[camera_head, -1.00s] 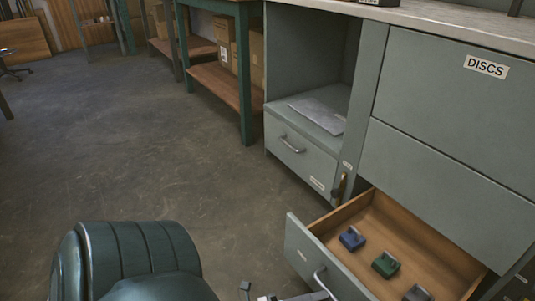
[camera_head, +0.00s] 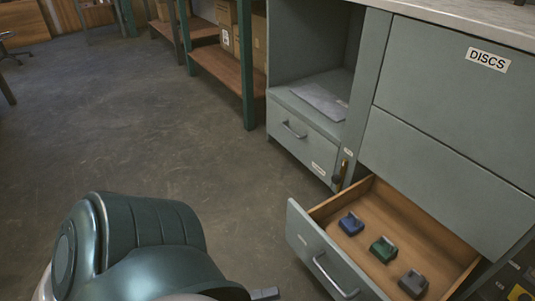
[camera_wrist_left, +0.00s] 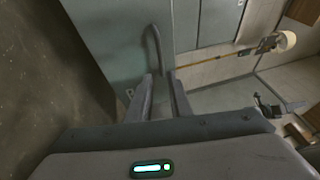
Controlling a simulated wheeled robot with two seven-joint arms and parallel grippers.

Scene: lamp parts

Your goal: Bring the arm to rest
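My left arm (camera_head: 150,250) comes in at the bottom left of the head view. Only a small dark tip of my left gripper (camera_head: 265,293) shows there, left of the pulled-out drawer (camera_head: 318,248). In the left wrist view the two fingers of the left gripper (camera_wrist_left: 163,88) stand apart with nothing between them. A curved bar handle (camera_wrist_left: 156,45) on a grey-green front lies beyond the fingertips, apart from them. In the head view the drawer's handle (camera_head: 332,277) is bare. My right gripper is in neither view.
The open drawer holds a blue block (camera_head: 351,224), a green block (camera_head: 384,249) and a grey block (camera_head: 413,283). The cabinet front labelled DISCS (camera_head: 455,100) stands above it. A closed drawer (camera_head: 300,137) is further back. The floor (camera_head: 130,130) on the left is clear.

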